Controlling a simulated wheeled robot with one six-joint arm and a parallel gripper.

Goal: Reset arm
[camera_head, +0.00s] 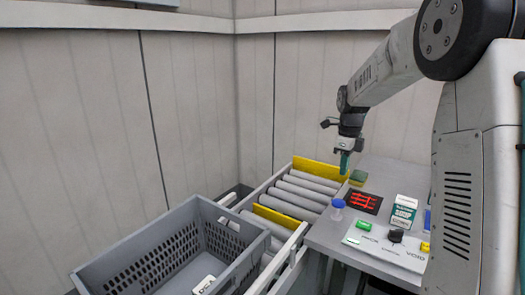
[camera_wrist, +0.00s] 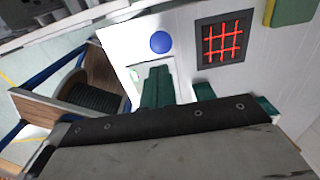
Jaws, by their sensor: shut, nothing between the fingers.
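My gripper (camera_head: 345,168) hangs from the raised arm with its teal fingers pointing down, above the left part of the grey worktop (camera_head: 328,236). In the wrist view the two green fingers (camera_wrist: 158,75) are together with nothing between them. The gripper is apart from everything around it.
A roller conveyor (camera_head: 293,200) with yellow dividers borders the worktop. The worktop holds a blue-topped item (camera_head: 338,204), red grid panel (camera_head: 364,202), green-yellow block (camera_head: 358,176), carton (camera_head: 403,210) and label board (camera_head: 385,247).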

